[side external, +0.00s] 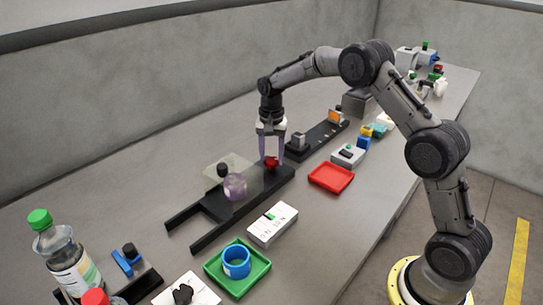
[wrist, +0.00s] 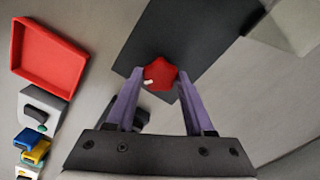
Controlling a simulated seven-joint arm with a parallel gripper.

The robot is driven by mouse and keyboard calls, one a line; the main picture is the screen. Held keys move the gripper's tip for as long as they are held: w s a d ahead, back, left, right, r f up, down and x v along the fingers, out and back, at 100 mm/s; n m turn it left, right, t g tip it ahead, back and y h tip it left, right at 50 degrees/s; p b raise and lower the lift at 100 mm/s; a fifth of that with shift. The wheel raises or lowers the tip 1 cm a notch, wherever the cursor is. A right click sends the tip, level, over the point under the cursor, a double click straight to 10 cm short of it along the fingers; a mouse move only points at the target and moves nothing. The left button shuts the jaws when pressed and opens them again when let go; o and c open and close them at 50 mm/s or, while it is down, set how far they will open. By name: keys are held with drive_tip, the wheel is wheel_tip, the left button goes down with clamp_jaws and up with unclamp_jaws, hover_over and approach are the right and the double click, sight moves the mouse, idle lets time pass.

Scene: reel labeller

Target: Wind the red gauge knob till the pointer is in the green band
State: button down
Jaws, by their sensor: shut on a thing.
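The red knob (side external: 271,162) sits on the dark base of the labeller (side external: 248,208), at its far end. My gripper (side external: 272,158) points straight down, with its purple fingers on either side of the knob. In the wrist view the knob (wrist: 161,75) is lobed, with a small white mark at its left, and lies between the fingertips of my gripper (wrist: 160,77), which is shut on it. I cannot make out the gauge pointer or the green band in either view.
A clear block with a purple reel-like part (side external: 235,187) stands on the base. A white box (side external: 272,225), a red tray (side external: 331,177) and a green tray (side external: 262,283) with a blue cup (side external: 236,262) lie to the right and front. A bottle (side external: 64,256) stands front left.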

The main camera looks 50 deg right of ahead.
sight(271, 160)
drive_tip(key=shift+r+m, duration=0.15)
drive_tip(key=shift+m, duration=1.05)
drive_tip(key=shift+c, duration=1.4)
unclamp_jaws()
wheel_tip(271, 160, up, 14)
